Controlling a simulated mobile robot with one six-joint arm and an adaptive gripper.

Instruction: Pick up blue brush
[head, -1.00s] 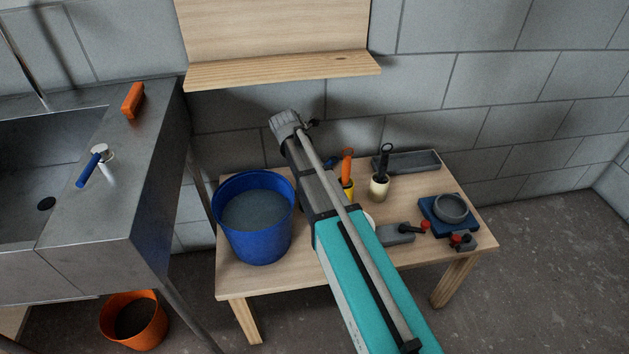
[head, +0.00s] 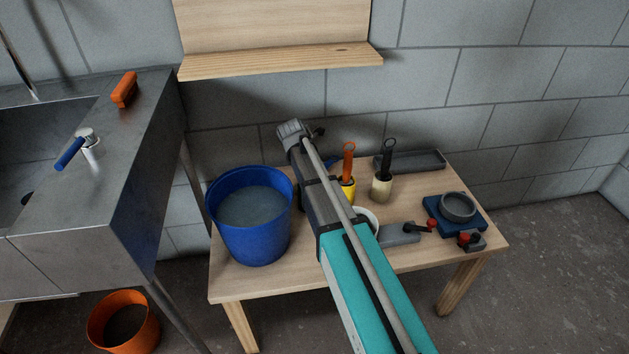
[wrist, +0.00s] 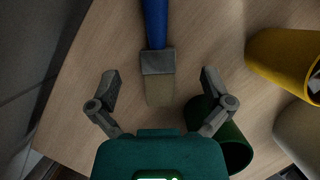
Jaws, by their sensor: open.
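The blue brush (wrist: 156,45) lies on the wooden table in the wrist view, with a blue handle, a grey metal band and pale bristles. The handle runs out of the top edge of the frame. My gripper (wrist: 160,82) is open, with one finger on each side of the bristle end, and nothing is between the fingers but the brush below. I cannot tell the exact height of the fingers above the table. In the head view a small bit of blue handle (head: 332,161) shows beside my arm; the arm hides the rest.
A dark green cup (wrist: 228,142) stands close by the right finger. A yellow cup (wrist: 282,60) and a pale cup (wrist: 300,128) stand farther right. In the head view a blue bucket (head: 251,247) stands left of my arm, and a wooden shelf (head: 280,60) hangs above.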

